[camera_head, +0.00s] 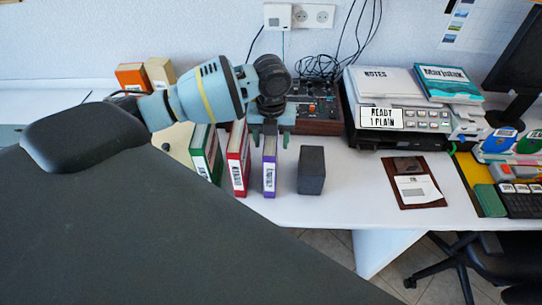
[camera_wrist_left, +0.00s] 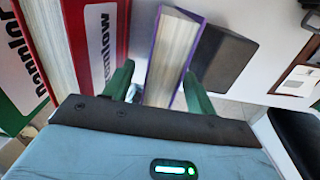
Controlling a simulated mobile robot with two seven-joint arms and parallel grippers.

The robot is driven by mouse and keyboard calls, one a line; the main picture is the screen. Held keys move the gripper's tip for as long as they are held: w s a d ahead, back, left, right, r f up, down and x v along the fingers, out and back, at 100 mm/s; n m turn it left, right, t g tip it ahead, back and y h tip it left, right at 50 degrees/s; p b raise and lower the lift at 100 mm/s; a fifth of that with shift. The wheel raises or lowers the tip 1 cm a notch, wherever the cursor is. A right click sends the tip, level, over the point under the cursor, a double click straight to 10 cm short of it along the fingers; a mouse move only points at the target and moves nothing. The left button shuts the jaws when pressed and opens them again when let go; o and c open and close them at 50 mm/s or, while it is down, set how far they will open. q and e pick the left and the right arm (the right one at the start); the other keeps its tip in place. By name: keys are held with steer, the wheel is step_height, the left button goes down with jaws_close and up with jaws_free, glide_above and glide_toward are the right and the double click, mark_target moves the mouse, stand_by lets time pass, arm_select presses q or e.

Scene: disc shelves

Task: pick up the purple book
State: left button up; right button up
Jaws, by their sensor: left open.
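The purple book (camera_head: 269,168) stands upright on the white desk in the head view, with its spine facing me. My left gripper (camera_head: 270,132) is directly above and around its top end, with one finger on each side. In the left wrist view the book (camera_wrist_left: 172,57) shows its pale page edges between purple covers. The green fingertips of my left gripper (camera_wrist_left: 158,88) are open on either side of it; I cannot tell whether they touch it. My right gripper is not in view.
A red book (camera_head: 238,160) and a green book (camera_head: 207,153) stand to the left of the purple one. A dark grey block (camera_head: 312,170) stands close on its right. A printer (camera_head: 402,122) and a brown clipboard (camera_head: 412,184) lie farther right. The desk's front edge is near.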

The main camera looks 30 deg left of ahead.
arm_select(q)
steer(key=shift+f, duration=1.6)
jaws_close()
steer(key=shift+r, duration=0.1)
